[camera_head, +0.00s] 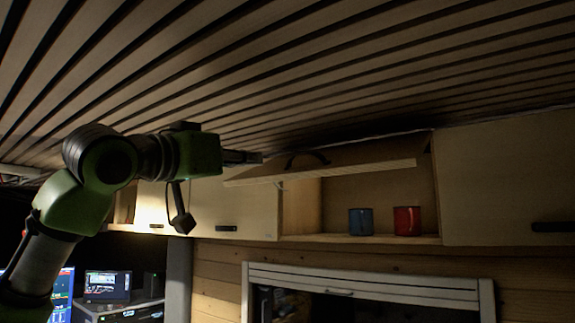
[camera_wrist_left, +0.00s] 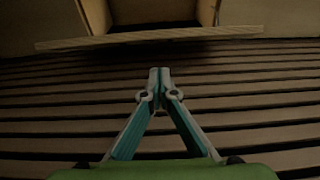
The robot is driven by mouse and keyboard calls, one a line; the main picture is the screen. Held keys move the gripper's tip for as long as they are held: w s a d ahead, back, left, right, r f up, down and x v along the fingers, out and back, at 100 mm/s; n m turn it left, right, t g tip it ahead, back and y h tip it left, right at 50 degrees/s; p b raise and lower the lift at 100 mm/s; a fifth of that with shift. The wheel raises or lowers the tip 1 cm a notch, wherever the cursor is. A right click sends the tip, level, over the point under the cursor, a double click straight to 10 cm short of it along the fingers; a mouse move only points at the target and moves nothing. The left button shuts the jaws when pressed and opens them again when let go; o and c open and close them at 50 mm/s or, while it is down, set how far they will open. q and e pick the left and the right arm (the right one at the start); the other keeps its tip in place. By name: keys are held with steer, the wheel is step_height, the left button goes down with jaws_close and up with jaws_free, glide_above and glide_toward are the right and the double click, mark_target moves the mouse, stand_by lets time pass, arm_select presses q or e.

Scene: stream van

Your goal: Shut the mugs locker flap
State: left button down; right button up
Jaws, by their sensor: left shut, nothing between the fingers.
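The mugs locker flap (camera_head: 345,168) is raised, hinged at the top and standing out below the slatted ceiling, with a dark handle (camera_head: 308,156) on its upper face. Behind it the locker is open; a blue mug (camera_head: 360,222) and a red mug (camera_head: 407,221) stand on its shelf. My left gripper (camera_head: 258,157) is shut and empty, at the flap's left end and close to its upper side; I cannot tell if they touch. In the left wrist view the shut fingertips (camera_wrist_left: 159,72) point toward the flap's edge (camera_wrist_left: 150,37). My right gripper is not in view.
Shut locker doors flank the opening, one at right (camera_head: 510,180) and one at left (camera_head: 235,203). The slatted ceiling (camera_head: 300,70) is close above my left arm. Below are a white-framed window (camera_head: 370,284) and, at lower left, monitors (camera_head: 107,286).

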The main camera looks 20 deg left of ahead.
arm_select(q)
steer(key=w+d+r+p, duration=0.3)
steer(key=w+r+p, duration=0.1)
steer(key=w+p, duration=0.25)
steer(key=f, duration=0.1)
steer(key=w+f, duration=0.2)
steer(key=shift+w+d+f, duration=0.25)
steer(key=shift+d+f, duration=0.15)
steer(key=shift+d, duration=0.15)
